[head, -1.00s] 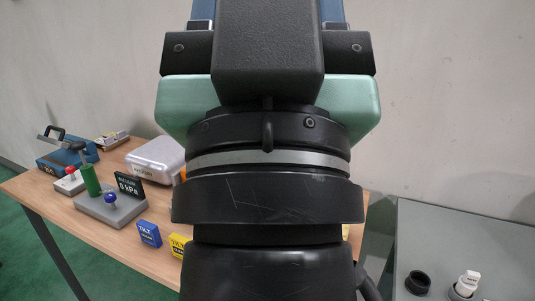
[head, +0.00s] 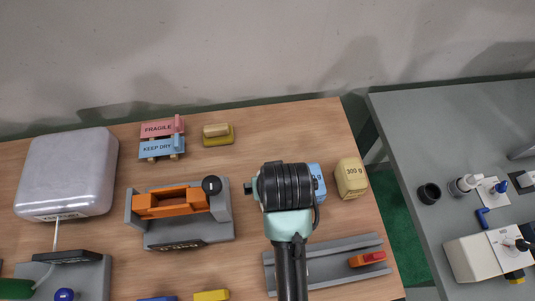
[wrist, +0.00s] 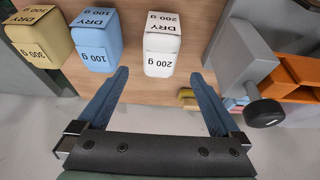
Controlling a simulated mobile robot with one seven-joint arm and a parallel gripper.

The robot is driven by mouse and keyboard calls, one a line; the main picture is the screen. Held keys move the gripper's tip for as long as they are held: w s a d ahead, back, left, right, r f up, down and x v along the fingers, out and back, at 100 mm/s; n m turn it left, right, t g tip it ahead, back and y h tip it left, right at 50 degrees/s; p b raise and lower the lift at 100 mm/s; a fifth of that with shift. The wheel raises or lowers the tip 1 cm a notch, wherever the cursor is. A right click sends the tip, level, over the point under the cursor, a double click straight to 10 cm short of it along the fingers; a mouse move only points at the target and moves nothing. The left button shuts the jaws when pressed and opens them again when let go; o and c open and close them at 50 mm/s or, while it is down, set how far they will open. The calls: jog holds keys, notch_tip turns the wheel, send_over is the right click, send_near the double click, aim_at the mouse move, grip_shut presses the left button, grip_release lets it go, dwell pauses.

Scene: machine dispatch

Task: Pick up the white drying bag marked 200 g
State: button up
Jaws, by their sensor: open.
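The white drying bag (wrist: 162,50) marked 200 g stands upright on the wooden table in the wrist view. My gripper (wrist: 160,75) is open and empty, with its two blue fingers spread to either side of the bag's line. The bag lies just beyond the fingertips, between them and apart from both. A blue bag (wrist: 95,45) marked 100 g and a yellow bag (wrist: 38,38) stand to its left. In the head view the blue bag (head: 318,180) is partly covered by my arm, and the white bag is hidden. The yellow bag (head: 351,180) there reads 300 g.
A grey fixture with an orange block (head: 172,203) and black knob stands left of my arm; it is at right in the wrist view (wrist: 245,60). A grey channel (head: 325,265) with a red piece lies in front. A grey side table (head: 430,125) stands at right.

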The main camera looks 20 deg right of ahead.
jog(key=x, duration=0.5)
jog(key=shift+s+d+f, duration=0.1)
jog(key=shift+d, duration=0.05)
jog(key=shift+p+x, duration=0.7)
jog(key=shift+x, duration=2.25)
jog(key=shift+c, duration=0.2)
jog(key=c, duration=1.5)
notch_tip(320, 180, up, 8)
jog(key=shift+f+b, duration=0.1)
jog(key=shift+b, duration=0.35)
jog(key=shift+c, duration=0.2)
jog(key=shift+r, duration=0.4)
jog(key=shift+r+b, duration=0.1)
jog(key=shift+b, duration=0.6)
